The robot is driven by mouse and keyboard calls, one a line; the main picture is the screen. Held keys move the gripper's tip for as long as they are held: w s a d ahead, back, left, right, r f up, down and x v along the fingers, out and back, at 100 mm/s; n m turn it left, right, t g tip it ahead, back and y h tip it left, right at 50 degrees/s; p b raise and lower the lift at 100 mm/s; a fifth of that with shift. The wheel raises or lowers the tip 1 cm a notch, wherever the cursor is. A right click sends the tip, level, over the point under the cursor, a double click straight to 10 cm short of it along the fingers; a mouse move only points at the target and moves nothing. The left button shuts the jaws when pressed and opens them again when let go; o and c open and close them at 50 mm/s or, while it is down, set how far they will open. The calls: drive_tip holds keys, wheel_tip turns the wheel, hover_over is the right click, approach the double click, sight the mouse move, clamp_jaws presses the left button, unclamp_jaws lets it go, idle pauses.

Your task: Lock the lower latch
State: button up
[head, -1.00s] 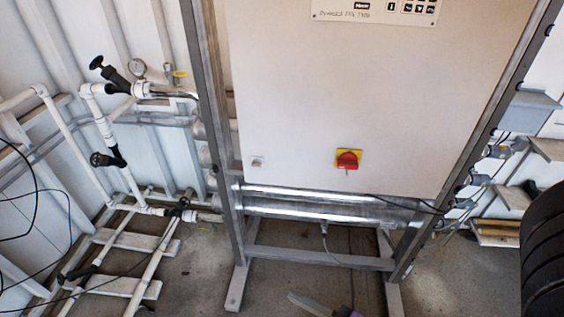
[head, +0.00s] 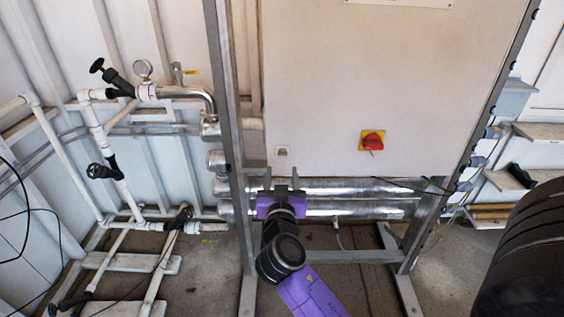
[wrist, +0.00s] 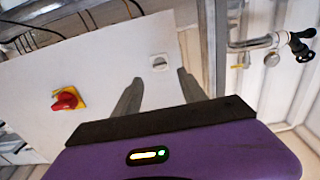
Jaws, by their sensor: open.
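The lower latch (head: 282,152) is a small pale square fitting low on the left of the white cabinet door (head: 320,110). It also shows in the wrist view (wrist: 159,63), with a small dark mark in its middle too small to read. My gripper (head: 282,171) is just below the latch in the head view, its two fingers apart and empty. In the wrist view my gripper (wrist: 159,76) has one finger on either side of the latch's line, pointing towards the door. I cannot tell the remaining gap, and nothing shows contact.
A red and yellow rotary switch (head: 372,141) is right of the latch on the door. A grey metal frame post (head: 228,130) stands close at the left. Shiny metal tubes (head: 370,208) run below the door. White pipes (head: 120,190) fill the left side.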

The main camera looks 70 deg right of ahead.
sight(283, 155)
drive_tip(key=p+x, duration=0.1)
drive_tip(key=x, duration=0.5)
drive_tip(key=shift+r+p, duration=0.1)
drive_tip(key=shift+p, duration=0.25)
drive_tip(key=shift+w+d, duration=0.2)
drive_tip(key=shift+d, duration=0.4)
clamp_jaws()
